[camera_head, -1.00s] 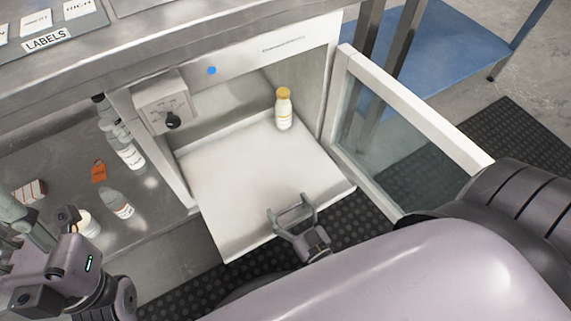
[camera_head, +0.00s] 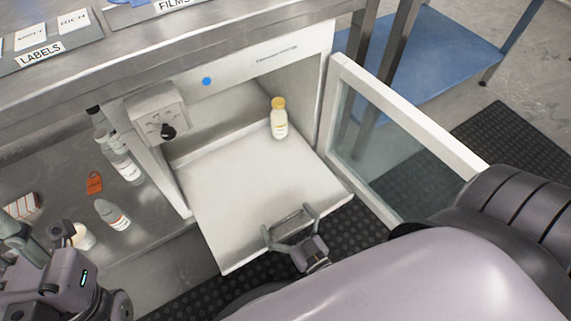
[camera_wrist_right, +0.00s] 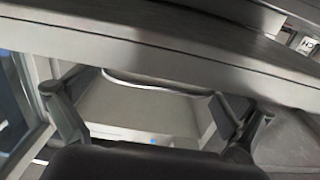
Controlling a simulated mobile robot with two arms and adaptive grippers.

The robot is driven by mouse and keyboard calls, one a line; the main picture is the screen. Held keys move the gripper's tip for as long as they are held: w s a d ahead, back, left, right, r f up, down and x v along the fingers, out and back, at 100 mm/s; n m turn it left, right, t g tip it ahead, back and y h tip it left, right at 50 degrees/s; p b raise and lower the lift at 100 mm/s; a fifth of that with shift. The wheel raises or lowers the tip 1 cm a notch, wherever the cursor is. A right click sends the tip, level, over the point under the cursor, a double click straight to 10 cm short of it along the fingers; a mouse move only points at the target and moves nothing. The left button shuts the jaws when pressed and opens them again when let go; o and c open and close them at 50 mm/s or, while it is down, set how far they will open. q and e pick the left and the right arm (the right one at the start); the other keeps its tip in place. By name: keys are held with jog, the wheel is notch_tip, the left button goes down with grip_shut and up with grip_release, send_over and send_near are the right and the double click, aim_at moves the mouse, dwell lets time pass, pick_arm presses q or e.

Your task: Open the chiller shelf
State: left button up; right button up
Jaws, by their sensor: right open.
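The chiller shelf (camera_head: 235,195) is a white flat tray extending out of the chiller's open front. A white bottle with a yellow cap (camera_head: 279,120) stands at its back. The chiller's glass door (camera_head: 400,145) is swung open to the right. My right gripper (camera_head: 289,222) is open at the shelf's front edge, fingers spread either side of a grey handle-like bar (camera_head: 293,220); contact is unclear. The right wrist view shows both spread fingers (camera_wrist_right: 150,100) with the pale shelf between them. My left gripper (camera_head: 22,240) is partly in view at the lower left; its jaws are unclear.
Left of the chiller, a metal lower shelf (camera_head: 150,215) holds several bottles and an orange tag (camera_head: 94,183). A control box with a black knob (camera_head: 158,118) sits at the chiller's upper left. A steel counter (camera_head: 200,50) runs above. A blue platform (camera_head: 440,55) stands behind the door.

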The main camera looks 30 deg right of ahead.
notch_tip(320, 180, up, 10)
dwell(0.6)
dwell(0.4)
